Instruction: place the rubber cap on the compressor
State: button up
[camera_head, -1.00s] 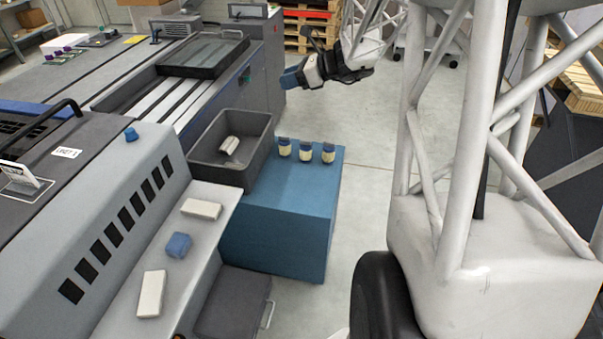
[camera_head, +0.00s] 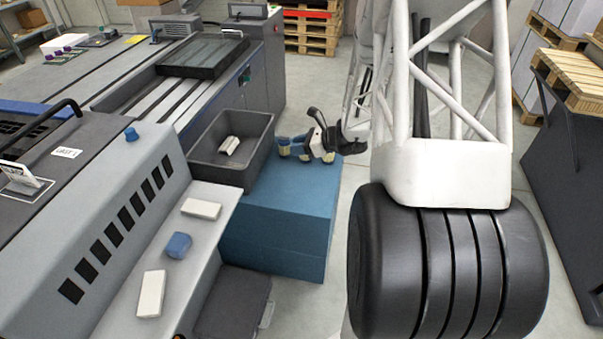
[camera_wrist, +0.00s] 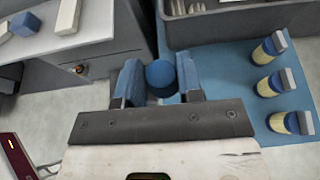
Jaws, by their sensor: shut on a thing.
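A round blue piece, apparently the rubber cap (camera_wrist: 160,75), sits between the two blue fingers of my gripper (camera_wrist: 158,80) in the wrist view. My gripper (camera_head: 286,147) is shut on it. In the head view it hangs over or in front of the far part of the blue block (camera_head: 285,225), overlapping the jars there; the cap is not clear in that view. The wrist view shows the blue block (camera_wrist: 228,58) below and to the right of the fingers. I cannot tell which thing is the compressor.
Three cream jars with blue and grey tops (camera_wrist: 265,50) stand right of my fingers. White boxes (camera_head: 151,293) and a blue item (camera_head: 179,245) lie on the machine's ledge (camera_head: 200,248).

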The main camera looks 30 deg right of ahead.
aim_at(292, 177)
notch_tip(292, 177, down, 22)
jog(key=shift+r, duration=0.2)
dwell(0.5)
jog(key=w+d, duration=0.2)
jog(key=w, duration=0.3)
jog(key=w+d+f, duration=0.1)
jog(key=w+d, duration=0.1)
jog(key=w, duration=0.3)
jog(key=w+d, duration=0.1)
jog(key=w, duration=0.4)
jog(key=shift+d+f, duration=0.25)
jog(key=shift+d, duration=0.15)
jog(key=shift+f, duration=0.1)
jog(key=shift+f, duration=1.65)
